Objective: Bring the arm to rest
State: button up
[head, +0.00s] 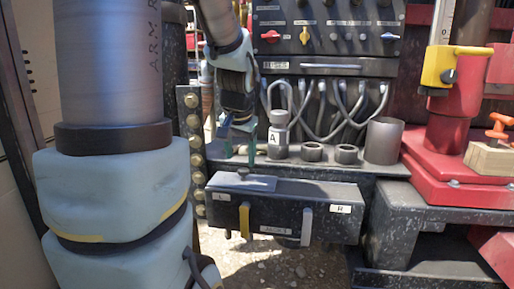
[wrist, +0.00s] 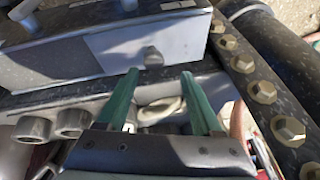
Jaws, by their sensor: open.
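My gripper (head: 240,148) hangs at the end of my arm, just behind and above the dark box marked L and R (head: 330,222). Its two green fingers also show in the wrist view (wrist: 158,74), spread apart with nothing between them. A small round knob (head: 243,171) stands on a light grey plate (head: 262,184) on the box's left end. In the wrist view the knob (wrist: 153,57) lies just beyond the fingertips, apart from them. My large arm links fill the left of the head view.
A grey fitting tagged A (head: 278,140), two dark rings and a metal cup (head: 384,140) stand on the ledge behind the box. A bolted strip (head: 192,150) runs close left of my gripper. Hoses hang below the switch panel (head: 328,25). A red stand (head: 455,130) is at right.

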jog(key=s+a+f+n+g+b, duration=0.1)
jog(key=s+f+n+g, duration=0.2)
jog(key=s+f, duration=0.9)
notch_tip(320, 180, up, 25)
jog(key=p, duration=2.4)
jog(key=shift+s+a+r+n+p, duration=0.2)
jog(key=shift+s+n+p, duration=0.1)
jog(key=shift+s+p, duration=0.1)
